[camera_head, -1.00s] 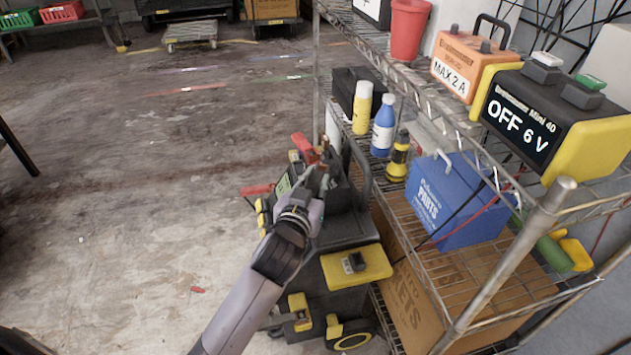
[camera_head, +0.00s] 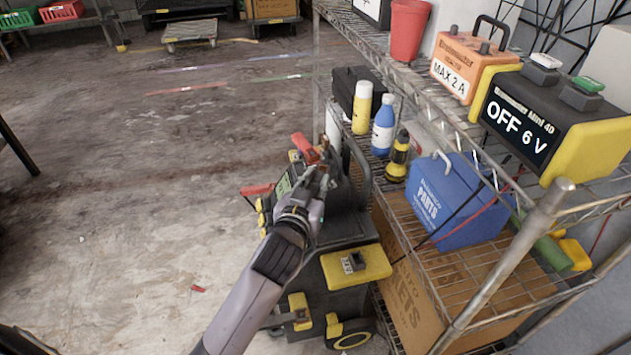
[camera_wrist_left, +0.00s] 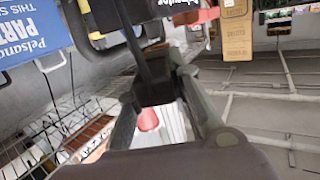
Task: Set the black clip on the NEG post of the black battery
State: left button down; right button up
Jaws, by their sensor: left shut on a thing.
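My left gripper (camera_head: 320,172) is over the top of a dark wheeled unit beside the shelf. It also shows in the wrist view (camera_wrist_left: 155,95), shut on a black piece that I take for the black clip (camera_wrist_left: 155,84). A dark cable or strap runs up from this piece toward a black and yellow device. In the head view the clip is too small and covered to make out. A dark box top (camera_head: 342,192), perhaps the black battery, lies beside and behind the fingers. I cannot make out the NEG post or any contact with it. My right gripper is not in view.
A red clip-like piece (camera_head: 305,148) sits just beyond my fingers. The wire shelf (camera_head: 470,270) on the right holds a yellow bottle (camera_head: 362,107), a blue bottle (camera_head: 383,125), a blue parts box (camera_head: 445,202) and an "OFF 6 V" charger (camera_head: 535,120). The floor at left is open.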

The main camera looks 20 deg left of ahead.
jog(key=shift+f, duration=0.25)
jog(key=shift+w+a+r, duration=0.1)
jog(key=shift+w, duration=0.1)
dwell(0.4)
pick_arm(q)
jog(key=shift+p, duration=0.3)
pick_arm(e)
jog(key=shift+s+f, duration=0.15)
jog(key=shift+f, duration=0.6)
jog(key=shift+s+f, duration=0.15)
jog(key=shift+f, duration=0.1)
pick_arm(q)
jog(key=shift+f, duration=0.1)
